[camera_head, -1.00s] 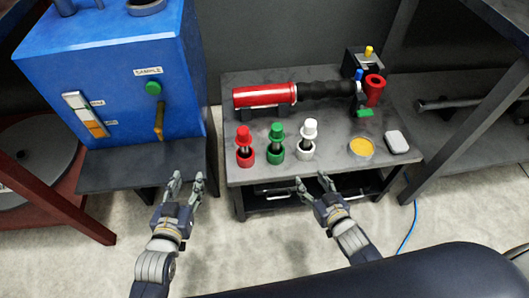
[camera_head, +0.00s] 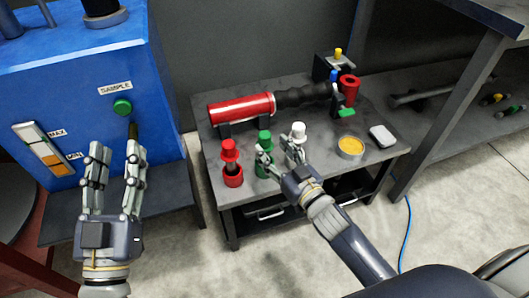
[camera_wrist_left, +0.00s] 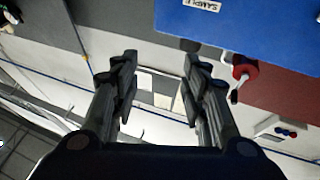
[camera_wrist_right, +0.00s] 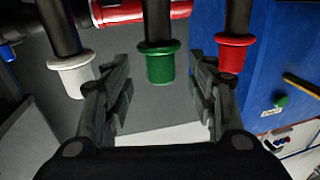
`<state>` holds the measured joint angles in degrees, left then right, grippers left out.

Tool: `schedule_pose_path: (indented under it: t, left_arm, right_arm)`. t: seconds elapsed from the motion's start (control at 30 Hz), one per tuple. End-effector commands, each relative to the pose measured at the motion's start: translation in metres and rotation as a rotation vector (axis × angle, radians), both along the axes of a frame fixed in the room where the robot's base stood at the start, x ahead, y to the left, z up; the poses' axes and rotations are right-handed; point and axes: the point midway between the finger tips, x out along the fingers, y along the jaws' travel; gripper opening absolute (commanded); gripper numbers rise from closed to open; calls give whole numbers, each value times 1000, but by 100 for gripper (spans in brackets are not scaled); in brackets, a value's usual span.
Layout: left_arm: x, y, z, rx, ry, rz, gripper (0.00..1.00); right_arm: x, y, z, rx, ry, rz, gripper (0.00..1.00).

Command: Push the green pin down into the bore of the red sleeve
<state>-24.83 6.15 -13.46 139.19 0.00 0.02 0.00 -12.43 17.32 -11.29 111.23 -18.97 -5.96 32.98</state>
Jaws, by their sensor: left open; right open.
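A green-capped pin (camera_head: 265,138) with a dark stem stands in a green cup (camera_head: 264,170), between the red and white ones on the low table. My right gripper (camera_head: 278,147) is open beside it and partly hides its stem. In the right wrist view the green cap (camera_wrist_right: 160,65) appears inverted, between and just beyond the open fingers (camera_wrist_right: 161,66). The red sleeve (camera_head: 349,90) stands at the table's back right; a small green part (camera_head: 346,113) sticks out below it. My left gripper (camera_head: 115,152) is open and empty before the blue cabinet.
A red-capped pin (camera_head: 229,150) and a white-capped pin (camera_head: 299,130) flank the green one. A red and black cylinder (camera_head: 240,108) lies behind them. A yellow-filled dish (camera_head: 350,147) is to the right. The blue cabinet (camera_head: 70,90) stands left.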

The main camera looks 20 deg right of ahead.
Motion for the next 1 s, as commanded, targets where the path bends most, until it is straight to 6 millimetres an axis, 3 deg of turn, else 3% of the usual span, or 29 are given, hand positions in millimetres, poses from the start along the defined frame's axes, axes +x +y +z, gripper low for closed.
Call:
schedule_pose_path:
  t: [0.5,0.87,1.0]
  left_arm:
    - [-43,3,58,-107,-371,-20,41]
    - [-49,4,65,-118,-408,-23,41]
    - [-49,4,65,-118,-408,-23,41]
  right_arm:
    - [45,11,2,-1,-1,0,53]
    - [50,12,3,-1,1,0,53]
    - [50,12,3,-1,1,0,21]
